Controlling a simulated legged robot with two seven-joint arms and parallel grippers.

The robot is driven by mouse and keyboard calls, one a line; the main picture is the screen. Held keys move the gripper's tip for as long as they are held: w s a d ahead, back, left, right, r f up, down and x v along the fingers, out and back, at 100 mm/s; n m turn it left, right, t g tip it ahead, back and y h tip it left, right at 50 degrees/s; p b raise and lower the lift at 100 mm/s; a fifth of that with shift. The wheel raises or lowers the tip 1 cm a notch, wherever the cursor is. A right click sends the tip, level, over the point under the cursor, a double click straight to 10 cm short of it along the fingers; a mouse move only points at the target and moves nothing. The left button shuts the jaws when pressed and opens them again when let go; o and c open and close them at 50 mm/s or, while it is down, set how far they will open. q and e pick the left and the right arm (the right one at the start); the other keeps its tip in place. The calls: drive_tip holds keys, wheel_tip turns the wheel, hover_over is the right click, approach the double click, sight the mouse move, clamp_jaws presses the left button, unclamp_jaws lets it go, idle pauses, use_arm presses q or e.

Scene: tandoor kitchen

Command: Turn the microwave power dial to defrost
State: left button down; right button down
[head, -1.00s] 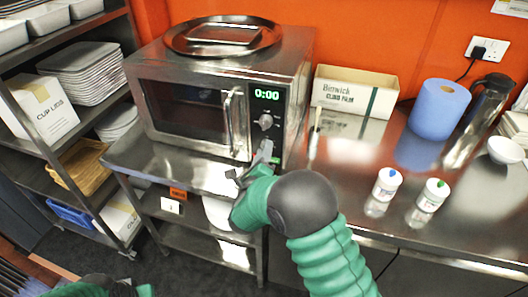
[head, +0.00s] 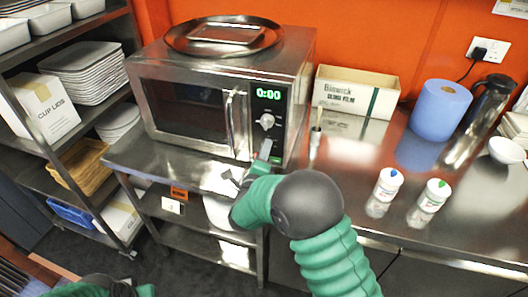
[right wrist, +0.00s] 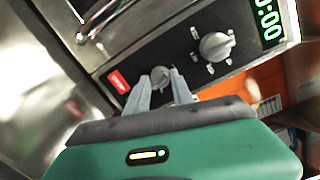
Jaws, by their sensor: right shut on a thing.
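The microwave (head: 180,104) stands on the steel counter with its door closed and its display (head: 268,94) reading 0:00. Its large upper dial (head: 267,121) sits below the display and is free; it also shows in the right wrist view (right wrist: 215,46). A smaller lower dial (right wrist: 160,75) lies between the fingertips of my right gripper (right wrist: 160,88), which is shut on it. In the head view my right gripper (head: 264,152) hides that lower dial. The dial markings are too small to read. My left gripper is not in view; only part of my left arm shows.
The door handle (head: 230,122) is close to the left of my right gripper. A round tray (head: 222,36) lies on the microwave. Shelves stand at left.

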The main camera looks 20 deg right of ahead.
drive_tip(key=shift+w+a+n+g+h+p, duration=0.1)
drive_tip(key=shift+n+g+h+p, duration=0.2)
drive_tip(key=shift+n+p, duration=2)
drive_tip(key=shift+s+a+n+g+h+p, duration=0.1)
drive_tip(key=shift+n+g+h+p, duration=0.25)
drive_tip(key=shift+n, duration=3.75)
drive_tip(key=shift+w+n+g+h+p, duration=0.15)
drive_tip(key=shift+n+g+p, duration=0.2)
drive_tip(key=shift+n+p, duration=2)
drive_tip(key=shift+r+n+b, duration=0.1)
drive_tip(key=shift+n+b, duration=0.75)
drive_tip(key=c, duration=1.1)
unclamp_jaws()
